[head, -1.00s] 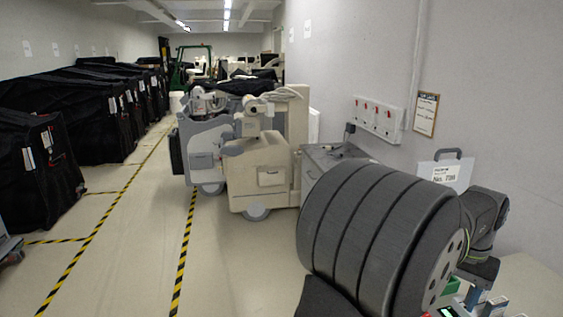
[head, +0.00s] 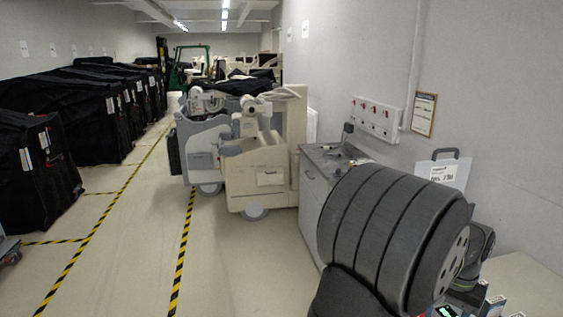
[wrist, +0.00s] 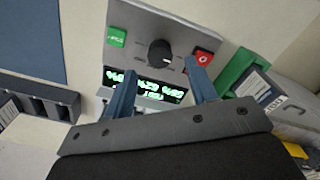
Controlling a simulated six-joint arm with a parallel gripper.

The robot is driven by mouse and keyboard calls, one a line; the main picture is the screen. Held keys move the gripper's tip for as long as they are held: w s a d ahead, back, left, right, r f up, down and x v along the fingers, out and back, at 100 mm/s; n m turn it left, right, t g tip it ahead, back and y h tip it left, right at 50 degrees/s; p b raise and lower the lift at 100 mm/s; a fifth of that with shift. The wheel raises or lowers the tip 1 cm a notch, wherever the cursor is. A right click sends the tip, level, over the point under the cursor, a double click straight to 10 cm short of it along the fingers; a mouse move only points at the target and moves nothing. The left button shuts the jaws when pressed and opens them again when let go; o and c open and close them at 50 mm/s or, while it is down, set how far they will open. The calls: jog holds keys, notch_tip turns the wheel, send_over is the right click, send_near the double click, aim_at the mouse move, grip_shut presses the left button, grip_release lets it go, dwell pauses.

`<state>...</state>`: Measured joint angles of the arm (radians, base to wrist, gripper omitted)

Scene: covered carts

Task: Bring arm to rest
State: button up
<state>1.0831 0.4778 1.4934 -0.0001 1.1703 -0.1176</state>
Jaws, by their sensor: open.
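My gripper (wrist: 160,95) shows in the wrist view with its two blue fingers spread apart and nothing between them. Beyond the fingers is a grey control panel (wrist: 137,27) with a green button (wrist: 116,37), a black knob (wrist: 161,53), a red button (wrist: 203,56) and a lit green display (wrist: 150,86). The fingers cover parts of the display. I cannot tell how far the fingertips are from the panel. In the head view my large ribbed arm link fills the lower right, and the gripper is hidden.
In the head view, a grey cabinet (head: 312,195) and a beige machine (head: 255,175) stand beyond my arm. Covered carts (head: 35,170) line the left; the taped floor between is clear.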

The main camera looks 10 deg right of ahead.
notch_tip(320, 180, down, 4)
jog(key=shift+r, duration=0.1)
jog(key=shift+m, duration=0.4)
jog(key=m, duration=0.3)
jog(key=shift+m, duration=0.4)
jog(key=m, duration=0.4)
jog(key=shift+m, duration=0.4)
notch_tip(320, 180, up, 6)
jog(key=shift+f, duration=0.15)
jog(key=shift+c, duration=0.2)
dwell(1.1)
